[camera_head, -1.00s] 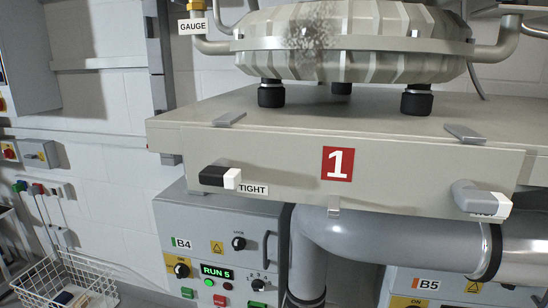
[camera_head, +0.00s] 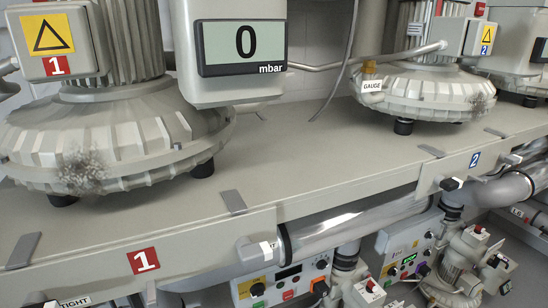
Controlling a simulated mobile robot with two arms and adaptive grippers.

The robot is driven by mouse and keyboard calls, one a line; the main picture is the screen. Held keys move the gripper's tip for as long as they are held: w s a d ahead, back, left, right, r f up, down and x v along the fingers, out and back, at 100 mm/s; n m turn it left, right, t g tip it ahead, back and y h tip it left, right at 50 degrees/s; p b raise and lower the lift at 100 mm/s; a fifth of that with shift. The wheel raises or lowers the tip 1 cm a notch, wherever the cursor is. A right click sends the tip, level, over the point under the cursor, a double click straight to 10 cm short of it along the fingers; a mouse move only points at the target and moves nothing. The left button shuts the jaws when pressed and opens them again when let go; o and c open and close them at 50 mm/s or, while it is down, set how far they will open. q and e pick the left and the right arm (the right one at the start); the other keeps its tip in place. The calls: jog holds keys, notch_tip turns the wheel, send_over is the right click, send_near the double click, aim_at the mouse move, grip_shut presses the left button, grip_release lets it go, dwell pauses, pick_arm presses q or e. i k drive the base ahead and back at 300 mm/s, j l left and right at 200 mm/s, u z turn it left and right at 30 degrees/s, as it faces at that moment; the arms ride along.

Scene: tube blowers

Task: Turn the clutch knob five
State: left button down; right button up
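No knob in view carries a clutch label that I can read. A grey control box (camera_head: 304,277) hangs under the bench at the lower middle. It has a dark display, coloured buttons and a black knob (camera_head: 319,286) at its right side. A second control box (camera_head: 398,246) farther right has a lit green display (camera_head: 409,259) and small knobs, too small to read. Neither of my grippers is in view.
The long beige bench (camera_head: 310,150) carries blower 1 (camera_head: 130,135) at left and blower 2 (camera_head: 425,95) at right. A gauge display (camera_head: 240,47) reads 0 mbar. Below, grey pipes (camera_head: 350,225) and small pump units (camera_head: 455,265) crowd the lower right.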

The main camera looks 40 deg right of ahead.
aim_at(371, 288)
jog(key=l, duration=0.55)
jog(key=k+l, duration=0.15)
jog(key=l, duration=1)
jog(key=k+u, duration=0.05)
